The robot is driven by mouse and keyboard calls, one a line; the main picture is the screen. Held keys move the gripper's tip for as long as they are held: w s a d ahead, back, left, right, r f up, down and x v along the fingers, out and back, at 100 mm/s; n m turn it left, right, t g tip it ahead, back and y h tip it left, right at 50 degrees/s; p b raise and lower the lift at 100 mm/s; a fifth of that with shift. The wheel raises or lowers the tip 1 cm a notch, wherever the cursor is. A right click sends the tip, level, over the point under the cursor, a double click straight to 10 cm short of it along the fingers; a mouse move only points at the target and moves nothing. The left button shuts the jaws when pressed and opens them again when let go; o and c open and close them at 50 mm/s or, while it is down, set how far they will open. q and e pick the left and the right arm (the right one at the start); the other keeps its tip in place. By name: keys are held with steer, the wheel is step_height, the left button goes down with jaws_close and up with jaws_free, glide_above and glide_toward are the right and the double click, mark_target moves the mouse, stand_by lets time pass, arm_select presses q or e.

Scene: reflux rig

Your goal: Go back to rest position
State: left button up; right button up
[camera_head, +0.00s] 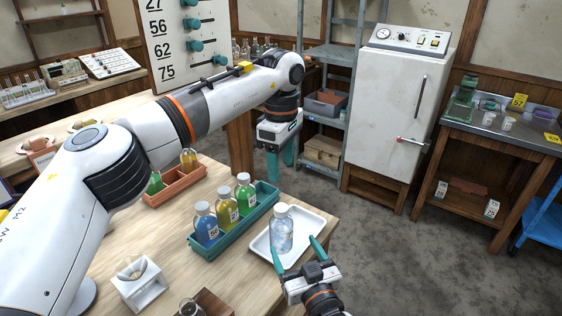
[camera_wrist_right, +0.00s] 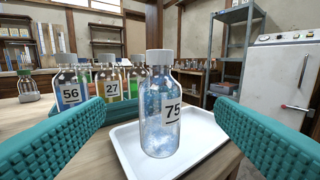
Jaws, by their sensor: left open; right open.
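My left gripper (camera_head: 281,158) hangs open and empty beyond the table's far right corner, with its fingers pointing down. My right gripper (camera_head: 296,249) is open at the near edge of a white tray (camera_head: 260,246). A clear bottle (camera_head: 281,231) with a grey cap stands upright on the tray. In the right wrist view the bottle (camera_wrist_right: 160,105) shows the label 75 and stands ahead of the two teal fingers, which are apart on either side of the picture. I see nothing held in either gripper.
A teal rack (camera_head: 236,228) holds blue, yellow and green bottles beside the tray. A red-brown rack (camera_head: 174,188) stands behind it. A white stand (camera_head: 138,284) is at the near left. A white cabinet (camera_head: 396,110) and metal shelf (camera_head: 325,110) stand beyond open floor.

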steer(key=shift+s+d, duration=0.15)
steer(key=shift+s, duration=0.2)
